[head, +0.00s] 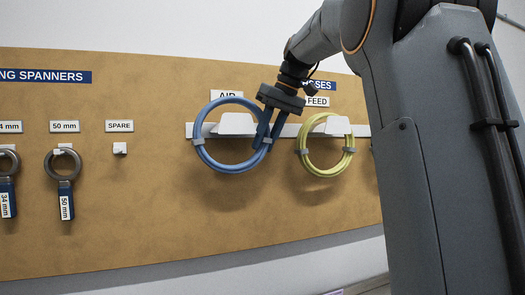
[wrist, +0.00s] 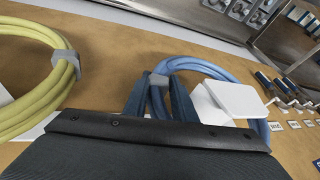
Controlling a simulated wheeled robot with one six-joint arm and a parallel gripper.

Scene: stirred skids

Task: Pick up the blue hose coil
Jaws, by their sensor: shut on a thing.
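The blue hose coil (head: 202,153) hangs on a white peg under the "AIR" label on the brown board. A grey clip binds it on its left side and another on its right side, by my gripper. My gripper (head: 262,143) is shut on the right side of the coil, with dark blue fingers on either side of the hose. In the wrist view the blue coil (wrist: 195,64) passes between the two fingers (wrist: 160,98) at a grey clip. The coil still surrounds its white peg (wrist: 232,100).
A yellow-green hose coil (head: 309,158) hangs just right of my gripper on the same white rail (head: 291,130), under "FEED". Spanners (head: 65,180) hang at the left, beside an empty "SPARE" peg (head: 119,148). The board below the coils is clear.

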